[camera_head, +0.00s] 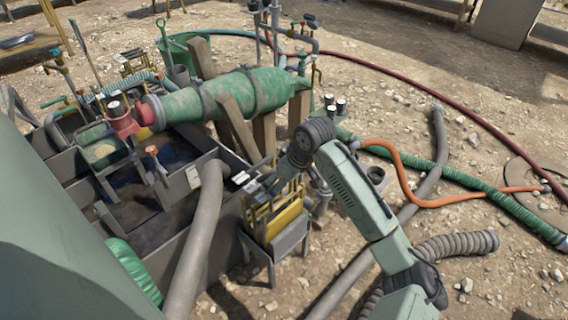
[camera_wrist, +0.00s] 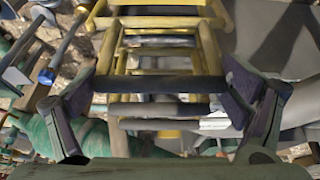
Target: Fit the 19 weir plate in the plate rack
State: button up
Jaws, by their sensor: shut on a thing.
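My gripper (camera_head: 264,188) is over the yellow plate rack (camera_head: 282,224), beside the tank. In the wrist view its two dark pads (camera_wrist: 160,90) press on the ends of a dark, flat-edged plate (camera_wrist: 160,84), seen nearly edge-on as a bar across the picture. I take this as the weir plate; no number is legible on it. The yellow rails of the plate rack also show in the wrist view (camera_wrist: 150,22), beyond and below the plate. I cannot tell whether the plate's lower edge is in a slot. In the head view my arm and gripper hide most of the plate.
The rack stands on a small grey stand (camera_head: 274,246). The grey compartmented tank (camera_head: 150,243) with muddy water is to its left. A thick grey pipe (camera_head: 197,240) passes close on the left. A green cylinder (camera_head: 230,95) lies behind. Hoses, including an orange one (camera_head: 405,188), cross the ground at right.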

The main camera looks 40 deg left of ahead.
jog(key=o, duration=1.7)
jog(key=shift+c, duration=0.2)
jog(key=v, duration=1.2)
jog(key=shift+r, duration=0.1)
